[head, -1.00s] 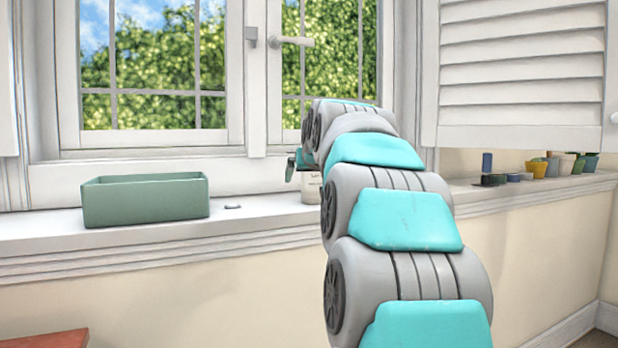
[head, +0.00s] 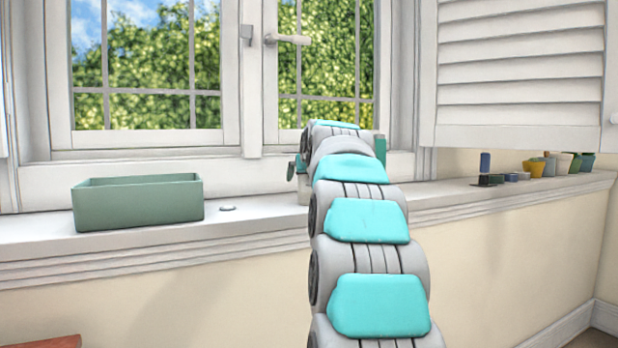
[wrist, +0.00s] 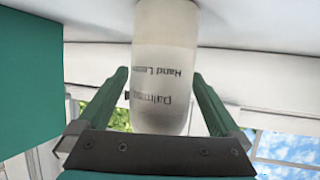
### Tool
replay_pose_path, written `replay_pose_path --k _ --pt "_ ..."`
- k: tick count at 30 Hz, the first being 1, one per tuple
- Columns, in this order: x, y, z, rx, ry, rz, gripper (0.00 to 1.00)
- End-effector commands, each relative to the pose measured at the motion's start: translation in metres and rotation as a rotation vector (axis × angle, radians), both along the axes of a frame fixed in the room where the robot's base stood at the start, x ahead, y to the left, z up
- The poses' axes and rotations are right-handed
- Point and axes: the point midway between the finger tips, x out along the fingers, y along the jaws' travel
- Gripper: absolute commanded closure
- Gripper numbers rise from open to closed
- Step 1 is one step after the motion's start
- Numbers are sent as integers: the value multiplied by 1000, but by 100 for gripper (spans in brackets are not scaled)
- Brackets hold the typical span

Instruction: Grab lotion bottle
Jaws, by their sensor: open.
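The gripper is open, with one finger on each side of the bottle and a visible gap on both sides. In the head view my arm reaches to the window sill and hides nearly all of the bottle.
A green open box (head: 138,203) stands on the white sill (head: 250,232) left of my arm, with a small flat light object (head: 227,208) beside it. Several small pots, one yellow (head: 533,167), stand far right. A louvred shutter (head: 520,75) hangs above them.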

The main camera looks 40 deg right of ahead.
Motion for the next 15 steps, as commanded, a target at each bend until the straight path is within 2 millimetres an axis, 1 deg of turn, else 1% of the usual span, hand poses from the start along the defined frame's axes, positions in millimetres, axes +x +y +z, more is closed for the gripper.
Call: replay_pose_path --k 2,8,15 --pt "3 -2 -1 0 0 0 0" --pt "3 -1 0 -1 -2 0 1" --pt "3 -1 0 -1 -3 0 28"
